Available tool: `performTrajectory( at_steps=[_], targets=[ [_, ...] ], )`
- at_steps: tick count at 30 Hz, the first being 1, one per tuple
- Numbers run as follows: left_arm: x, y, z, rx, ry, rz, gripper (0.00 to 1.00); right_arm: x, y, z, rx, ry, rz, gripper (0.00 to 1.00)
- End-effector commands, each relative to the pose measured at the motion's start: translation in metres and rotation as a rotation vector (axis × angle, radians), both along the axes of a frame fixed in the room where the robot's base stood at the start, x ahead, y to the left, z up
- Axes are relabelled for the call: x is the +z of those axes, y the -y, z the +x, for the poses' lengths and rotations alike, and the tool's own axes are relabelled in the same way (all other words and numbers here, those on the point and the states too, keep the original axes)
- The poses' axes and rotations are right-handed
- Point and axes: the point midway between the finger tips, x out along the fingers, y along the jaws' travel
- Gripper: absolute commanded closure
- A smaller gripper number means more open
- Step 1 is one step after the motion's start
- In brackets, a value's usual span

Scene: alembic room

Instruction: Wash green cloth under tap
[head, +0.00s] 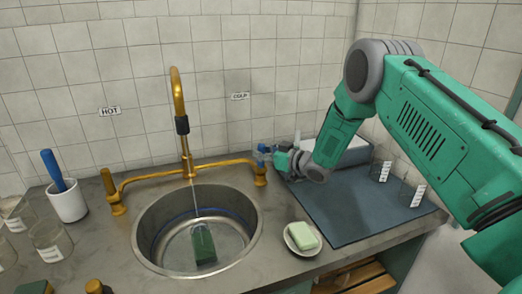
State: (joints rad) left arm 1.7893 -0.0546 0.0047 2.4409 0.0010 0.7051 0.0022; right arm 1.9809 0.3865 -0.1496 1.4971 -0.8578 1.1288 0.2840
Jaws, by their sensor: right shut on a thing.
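The green cloth (203,245) is a dark green, folded block lying in the round metal sink (143,232). A brass tap (180,110) stands behind the sink, and a thin stream of water (196,200) falls from its spout onto or just at the cloth. My right gripper (266,156) is at the tap's right-hand valve (260,176), below the COLD label, and is shut on its handle; the fingers hide most of the handle. The left-hand valve (113,195) stands free below the HOT label. My left gripper is not in view.
A white dish with pale green soap (304,236) sits right of the sink. A dark mat (350,208) lies under my right arm, with a pale tray (352,150) and labelled glasses (412,193) around it. A white cup with a blue-handled tool (67,203) and glass jars (50,240) stand left.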

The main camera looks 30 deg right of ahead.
Motion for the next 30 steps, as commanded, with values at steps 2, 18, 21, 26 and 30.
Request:
performTrajectory(
  at_steps=[2, 18, 21, 26, 30],
  targets=[
    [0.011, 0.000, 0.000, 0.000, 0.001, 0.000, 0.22, 0.005, 0.002, 0.004, 0.000, -0.051, 0.009, 1.00],
    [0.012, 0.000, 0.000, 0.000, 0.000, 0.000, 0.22, 0.001, 0.004, 0.007, -0.005, -0.094, 0.022, 0.58],
    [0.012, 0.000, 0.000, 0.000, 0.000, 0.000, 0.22, 0.000, 0.003, 0.006, -0.004, -0.094, 0.022, 0.58],
    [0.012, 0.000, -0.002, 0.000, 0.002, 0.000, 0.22, 0.001, 0.003, 0.005, -0.003, -0.094, 0.022, 0.58],
    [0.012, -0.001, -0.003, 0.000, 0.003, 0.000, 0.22, 0.003, 0.007, -0.006, -0.004, -0.095, 0.022, 0.58]
  ],
)
